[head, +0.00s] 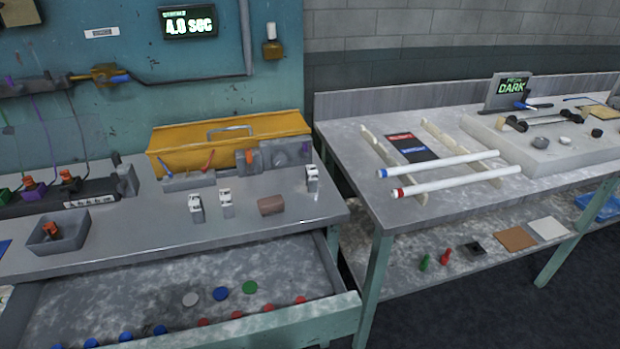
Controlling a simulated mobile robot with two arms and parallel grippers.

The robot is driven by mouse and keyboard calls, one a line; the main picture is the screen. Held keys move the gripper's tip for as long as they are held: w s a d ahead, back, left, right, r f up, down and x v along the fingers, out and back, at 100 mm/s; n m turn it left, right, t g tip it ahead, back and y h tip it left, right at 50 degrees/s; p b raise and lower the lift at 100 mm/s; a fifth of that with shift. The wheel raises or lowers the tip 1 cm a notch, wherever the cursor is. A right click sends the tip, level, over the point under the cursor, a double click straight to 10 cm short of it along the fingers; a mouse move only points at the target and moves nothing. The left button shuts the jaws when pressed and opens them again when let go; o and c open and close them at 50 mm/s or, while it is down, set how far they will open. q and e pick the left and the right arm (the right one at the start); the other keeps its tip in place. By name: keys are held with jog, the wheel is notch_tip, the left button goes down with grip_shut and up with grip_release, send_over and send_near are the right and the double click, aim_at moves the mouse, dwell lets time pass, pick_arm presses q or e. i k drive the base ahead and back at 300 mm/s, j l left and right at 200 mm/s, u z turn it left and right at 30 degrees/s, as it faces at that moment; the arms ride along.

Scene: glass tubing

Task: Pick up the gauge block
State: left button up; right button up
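No label marks a gauge block, and I cannot tell for sure which object it is. Three small pale grey blocks with dark marks stand on the left bench: one (195,208) and another (226,204) side by side near the middle, and a third (312,179) by the right end. A low brown block (271,205) lies between them near the front edge. Neither of my grippers shows in the head view.
A yellow toolbox (230,143) stands behind the blocks. A grey bin (58,232) sits at left. Below, an open drawer (160,285) with coloured discs juts forward. The right bench (400,208) holds two white tubes (450,166) (457,181) on rails.

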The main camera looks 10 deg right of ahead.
aim_at(311, 172)
jog(key=l+u, duration=1.1)
jog(key=l, duration=0.1)
